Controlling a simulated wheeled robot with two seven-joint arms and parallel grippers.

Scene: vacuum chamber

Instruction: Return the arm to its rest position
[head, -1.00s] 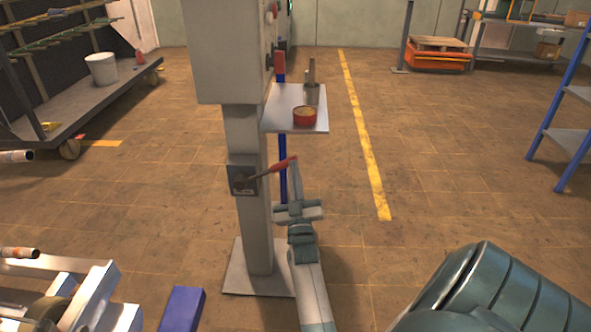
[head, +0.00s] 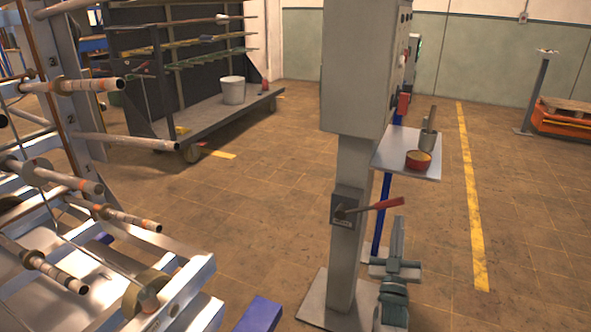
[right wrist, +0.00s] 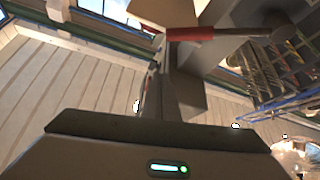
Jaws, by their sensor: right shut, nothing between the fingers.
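My right gripper (head: 399,234) is shut and empty, pointing up at the lower middle right of the head view. Its tip is just below the outer end of a red-handled lever (head: 375,207), with a small gap in the picture; depth is hard to judge. The lever sits on a dark switch box on the grey post and points right, tilted slightly up. In the right wrist view the red handle (right wrist: 203,33) crosses beyond the gripper (right wrist: 160,122). My left gripper is out of view.
A metal rack with rods (head: 100,215) fills the left. A cart (head: 215,110) stands behind.

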